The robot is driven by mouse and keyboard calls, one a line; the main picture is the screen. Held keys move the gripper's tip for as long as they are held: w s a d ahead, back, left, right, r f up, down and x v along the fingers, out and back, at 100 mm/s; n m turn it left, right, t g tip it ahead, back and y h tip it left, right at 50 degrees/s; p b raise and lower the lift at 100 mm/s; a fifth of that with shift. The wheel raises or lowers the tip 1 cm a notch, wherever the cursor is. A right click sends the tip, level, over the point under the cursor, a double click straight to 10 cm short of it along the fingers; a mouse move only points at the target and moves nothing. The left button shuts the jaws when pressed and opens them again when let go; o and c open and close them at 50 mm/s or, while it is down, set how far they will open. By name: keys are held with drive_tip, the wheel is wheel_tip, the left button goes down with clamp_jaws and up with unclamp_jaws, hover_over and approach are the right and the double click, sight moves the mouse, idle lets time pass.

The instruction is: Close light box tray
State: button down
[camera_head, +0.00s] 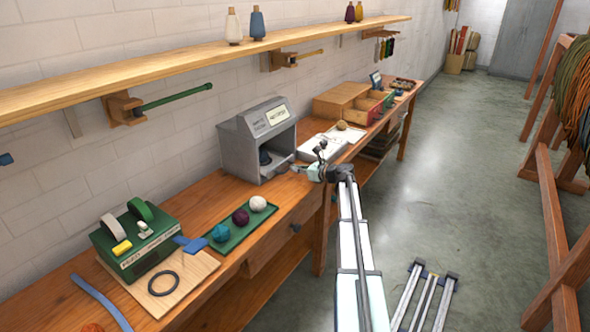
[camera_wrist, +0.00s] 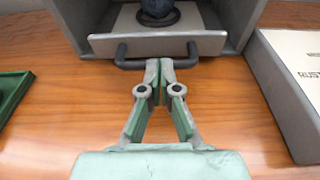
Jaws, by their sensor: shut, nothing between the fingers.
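The light box (camera_head: 258,140) is a grey open-fronted housing on the wooden bench against the wall. Its tray (camera_head: 281,168) sticks out at the front; in the wrist view the tray's grey front panel (camera_wrist: 105,43) carries a dark bar handle (camera_wrist: 122,62). A dark blue skein (camera_wrist: 157,7) sits on a round base on the tray, inside the box. My gripper (camera_wrist: 159,64) is shut and empty, its fingertips at the middle of the handle, in front of the tray panel. I cannot tell whether the tips touch it. In the head view my gripper (camera_head: 297,169) is right of the tray.
A green tray (camera_head: 233,238) with several yarn balls lies left of the box. A pale flat case (camera_wrist: 290,95) with lettering stands close on the right. The bench directly before the light box is clear. A wooden shelf (camera_head: 180,62) runs above.

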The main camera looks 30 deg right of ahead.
drive_tip(key=v, duration=1.3)
drive_tip(key=shift+s+b, duration=0.2)
drive_tip(key=shift+b, duration=0.1)
drive_tip(key=s+a+f+n+g+h, duration=0.1)
drive_tip(key=s+a+f+n+g, duration=0.3)
drive_tip(key=s+a+f+n, duration=0.45)
drive_tip(key=s+a+f+n+g+h, duration=0.1)
drive_tip(key=s+a+f+n+g, duration=0.35)
drive_tip(key=f, duration=0.75)
drive_tip(key=s+a+f+n+g+h, duration=0.1)
drive_tip(key=s+a+f+n+g, duration=0.1)
drive_tip(key=s+a+f+n, duration=0.55)
drive_tip(key=s+a+f+n+g+h+p, duration=0.1)
drive_tip(key=s+a+f+n+g, duration=0.2)
drive_tip(key=s, duration=0.9)
drive_tip(key=s+a+f+n+g+h, duration=0.2)
drive_tip(key=s+a+f, duration=0.5)
drive_tip(key=s+a, duration=0.4)
drive_tip(key=s+a+f+n+g+h+p, duration=0.1)
drive_tip(key=s+a+f+n+g, duration=0.4)
drive_tip(key=s, duration=0.9)
drive_tip(key=shift+a+f+p, duration=0.3)
drive_tip(key=shift+a+f, duration=0.25)
drive_tip(key=shift+a, duration=0.65)
